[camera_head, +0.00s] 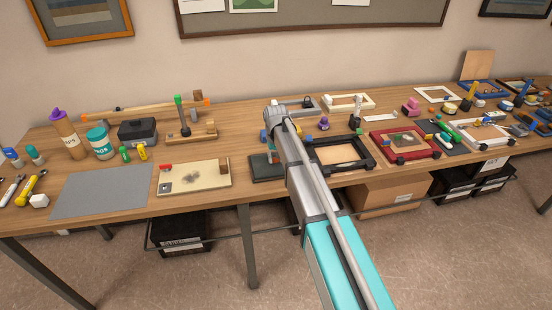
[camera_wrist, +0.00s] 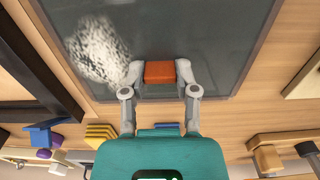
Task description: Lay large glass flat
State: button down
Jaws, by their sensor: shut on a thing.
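A large dark glass pane (camera_wrist: 225,40) with a paler edge fills the upper middle of the wrist view. A speckled whitish patch (camera_wrist: 98,48) shows on its left part. An orange-red block (camera_wrist: 160,72) is at the pane's near edge. My gripper (camera_wrist: 160,66) is shut on this block, one finger on each side. In the head view, a dark slab (camera_head: 266,170) that looks like the pane shows left of my arm, at the table's front. My arm hides its right part and most of the gripper. I cannot tell whether the pane touches the table.
A black frame (camera_head: 341,155) lies right of my arm, and a red frame (camera_head: 405,144) is beyond it. A pale board (camera_head: 195,177) and a grey mat (camera_head: 100,190) lie to the left. A wooden stand (camera_head: 193,133) with a green-topped post stands behind. Bare wood shows between them.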

jog(key=shift+f+b, duration=0.45)
jog(key=shift+f, duration=0.05)
jog(key=shift+c, duration=1.5)
grip_release()
jog(key=shift+c, duration=0.4)
jog(key=shift+r, duration=0.25)
jog(key=shift+r+p, duration=3.35)
jog(key=shift+p, duration=0.2)
